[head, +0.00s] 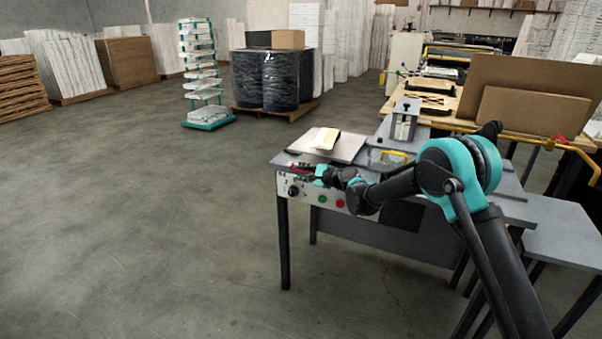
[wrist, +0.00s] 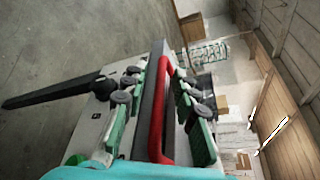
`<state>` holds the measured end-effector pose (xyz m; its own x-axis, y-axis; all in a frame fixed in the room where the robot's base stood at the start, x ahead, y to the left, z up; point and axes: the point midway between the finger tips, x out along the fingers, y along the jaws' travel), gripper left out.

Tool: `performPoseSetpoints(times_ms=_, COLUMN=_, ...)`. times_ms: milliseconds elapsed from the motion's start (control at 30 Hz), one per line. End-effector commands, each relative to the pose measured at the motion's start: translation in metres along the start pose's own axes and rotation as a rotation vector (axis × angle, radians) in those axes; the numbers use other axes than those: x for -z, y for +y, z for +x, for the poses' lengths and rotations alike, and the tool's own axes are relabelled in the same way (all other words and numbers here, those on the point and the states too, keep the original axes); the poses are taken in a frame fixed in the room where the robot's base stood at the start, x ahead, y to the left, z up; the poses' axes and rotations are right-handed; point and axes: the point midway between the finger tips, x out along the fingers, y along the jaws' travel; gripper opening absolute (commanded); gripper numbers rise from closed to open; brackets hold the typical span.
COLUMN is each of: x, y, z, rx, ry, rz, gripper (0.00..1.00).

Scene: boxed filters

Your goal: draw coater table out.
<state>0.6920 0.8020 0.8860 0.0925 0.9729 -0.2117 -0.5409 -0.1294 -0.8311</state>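The coater table (head: 337,214) is a grey table on dark legs, with a light control panel on its front edge carrying a black knob, a green button and a red button. A red handle (wrist: 158,110) stands at the table's edge in the wrist view. My gripper (head: 308,174) is at the table's left front corner. In the wrist view my gripper (wrist: 170,85) has its green-padded fingers parted, one on each side of the red handle. A gap shows between the handle and the right finger. Contact on the left side is unclear.
Cardboard sheets (head: 525,95) lean on a workbench behind the coater table at right. A yellow rail runs along that bench. A teal rack (head: 201,75) and a black-wrapped pallet load (head: 268,80) stand farther back. The concrete floor (head: 130,220) left of the table is clear.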

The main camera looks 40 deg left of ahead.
Motion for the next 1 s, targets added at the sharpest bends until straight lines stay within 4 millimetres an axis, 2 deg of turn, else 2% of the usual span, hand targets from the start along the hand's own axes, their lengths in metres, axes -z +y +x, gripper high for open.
performPoseSetpoints(times_ms=267, x=0.001, y=0.0, z=-0.002, rx=0.0, ry=0.001, rz=0.0, gripper=0.3)
performPoseSetpoints(times_ms=367, x=0.002, y=-0.001, z=-0.008, rx=0.0, ry=0.002, rz=0.0, gripper=0.3)
performPoseSetpoints(times_ms=467, x=0.002, y=-0.001, z=-0.022, rx=0.0, ry=0.002, rz=-0.001, gripper=0.3)
performPoseSetpoints(times_ms=800, x=0.001, y=0.0, z=-0.089, rx=0.001, ry=0.002, rz=0.0, gripper=0.3)
performPoseSetpoints(times_ms=1000, x=0.0, y=0.0, z=-0.114, rx=-0.001, ry=0.001, rz=0.0, gripper=0.3)
